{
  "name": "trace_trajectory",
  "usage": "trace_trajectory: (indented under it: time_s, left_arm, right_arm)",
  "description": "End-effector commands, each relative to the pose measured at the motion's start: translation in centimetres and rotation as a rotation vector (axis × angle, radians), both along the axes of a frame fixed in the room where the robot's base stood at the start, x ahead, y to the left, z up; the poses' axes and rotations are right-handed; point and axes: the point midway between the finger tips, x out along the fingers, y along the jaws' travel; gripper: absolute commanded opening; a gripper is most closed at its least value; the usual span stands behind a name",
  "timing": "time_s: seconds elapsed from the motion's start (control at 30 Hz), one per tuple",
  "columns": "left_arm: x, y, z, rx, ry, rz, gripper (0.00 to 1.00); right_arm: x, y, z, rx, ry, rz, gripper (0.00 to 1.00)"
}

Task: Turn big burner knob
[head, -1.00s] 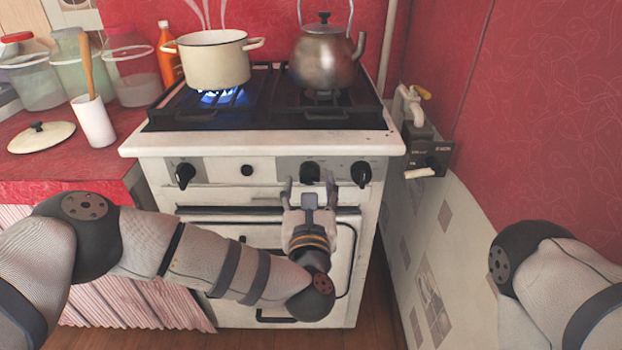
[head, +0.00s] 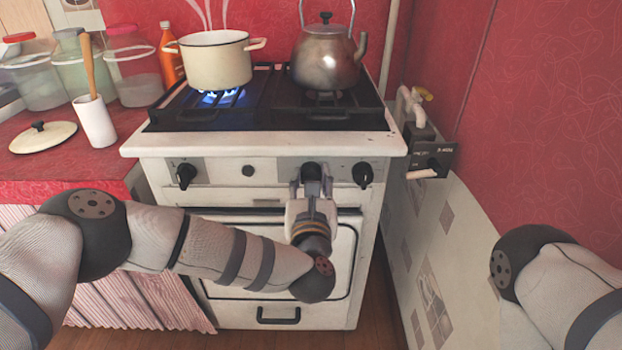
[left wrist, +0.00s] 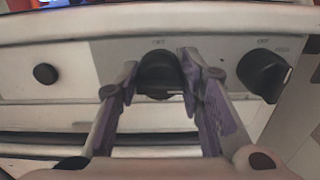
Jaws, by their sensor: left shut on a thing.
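The white stove (head: 262,147) has a front panel with black knobs. My left gripper (head: 312,180) is at the panel, shut on the middle-right black knob (head: 311,169). In the left wrist view the fingers of my left gripper (left wrist: 160,88) sit on both sides of this knob (left wrist: 158,70). Another black knob stands to its right (head: 362,174), and it also shows in the left wrist view (left wrist: 264,75). A further knob (head: 185,176) is at the panel's left end. My right arm shows at the right edge, but its gripper is not in view.
A cream pot (head: 216,62) stands over a lit blue flame on the left burner. A metal kettle (head: 325,58) stands on the right burner.

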Motion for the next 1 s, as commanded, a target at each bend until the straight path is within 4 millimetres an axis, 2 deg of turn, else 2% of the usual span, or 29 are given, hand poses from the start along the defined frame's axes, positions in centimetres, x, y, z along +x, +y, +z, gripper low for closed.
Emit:
trace_trajectory:
  time_s: [0.27, 0.7, 1.0]
  left_arm:
    - [-0.01, -0.08, -0.02, 0.158, 0.000, 0.000, 0.07]
    - [-0.02, -0.24, -0.05, 0.525, 0.000, 0.000, 0.07]
    - [-0.01, -0.30, -0.12, 0.696, 0.000, 0.000, 0.07]
  right_arm:
    - [0.05, 0.00, 0.06, 0.000, -0.002, 0.000, 0.40]
    - [0.30, 0.00, 0.37, 0.001, -0.010, 0.000, 0.40]
    - [0.47, 0.01, 0.56, 0.000, -0.015, -0.001, 0.40]
